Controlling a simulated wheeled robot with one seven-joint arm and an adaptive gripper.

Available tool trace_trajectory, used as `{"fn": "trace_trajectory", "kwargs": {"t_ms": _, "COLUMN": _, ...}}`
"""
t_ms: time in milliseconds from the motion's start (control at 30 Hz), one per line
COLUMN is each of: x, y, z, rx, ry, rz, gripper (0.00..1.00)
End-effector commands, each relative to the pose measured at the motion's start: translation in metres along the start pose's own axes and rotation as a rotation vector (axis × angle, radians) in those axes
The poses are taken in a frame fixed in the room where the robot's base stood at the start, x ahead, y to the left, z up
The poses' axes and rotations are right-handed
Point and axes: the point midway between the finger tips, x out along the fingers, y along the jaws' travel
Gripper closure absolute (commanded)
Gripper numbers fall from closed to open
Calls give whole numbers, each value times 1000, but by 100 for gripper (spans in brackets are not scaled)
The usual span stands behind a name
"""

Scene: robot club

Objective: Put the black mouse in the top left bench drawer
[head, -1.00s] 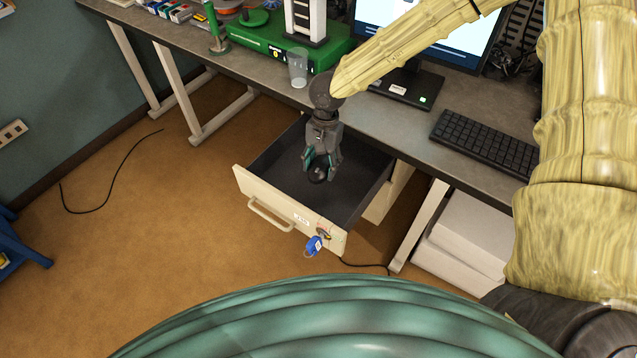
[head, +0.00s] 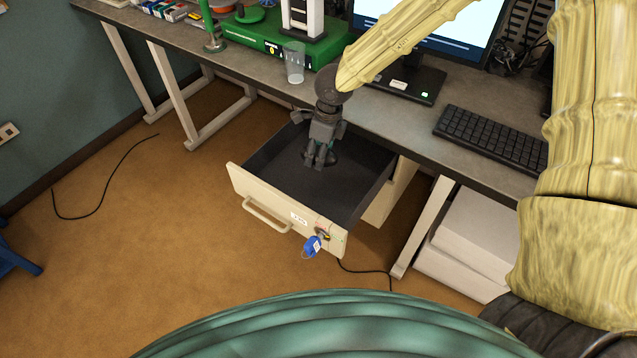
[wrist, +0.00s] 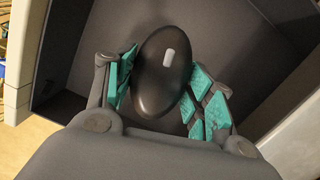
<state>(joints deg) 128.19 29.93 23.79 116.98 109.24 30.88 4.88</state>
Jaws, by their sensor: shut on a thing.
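The black mouse (wrist: 160,75) is between the teal pads of my gripper (wrist: 163,88) in the wrist view, with its grey scroll wheel showing. My gripper is shut on it. In the head view my gripper (head: 321,163) points down inside the open drawer (head: 262,192), below the level of the drawer's front rim. The mouse is mostly hidden behind the fingers there. The drawer has a cream front, a dark empty interior and a bar handle. I cannot tell whether the mouse touches the drawer floor.
A blue key tag (head: 313,246) hangs from the drawer's lock. The bench top (head: 390,115) overhangs behind the drawer. A clear cup (head: 294,63) stands near its front edge, left of my arm. A keyboard (head: 490,140) lies to the right.

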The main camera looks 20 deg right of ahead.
Motion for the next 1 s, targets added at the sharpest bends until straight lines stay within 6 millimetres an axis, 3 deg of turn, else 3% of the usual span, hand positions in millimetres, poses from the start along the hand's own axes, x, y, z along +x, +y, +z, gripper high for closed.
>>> {"fn": "trace_trajectory", "kwargs": {"t_ms": 200, "x": 2, "y": -6, "z": 2, "rx": 195, "ry": -3, "rz": -29, "gripper": 72}}
{"fn": "trace_trajectory", "kwargs": {"t_ms": 367, "x": 4, "y": -7, "z": 2, "rx": 253, "ry": -2, "rz": -36, "gripper": 72}}
{"fn": "trace_trajectory", "kwargs": {"t_ms": 700, "x": 50, "y": -8, "z": -5, "rx": 260, "ry": -2, "rz": -37, "gripper": 72}}
{"fn": "trace_trajectory", "kwargs": {"t_ms": 1000, "x": 74, "y": -8, "z": -9, "rx": 259, "ry": -1, "rz": -36, "gripper": 72}}
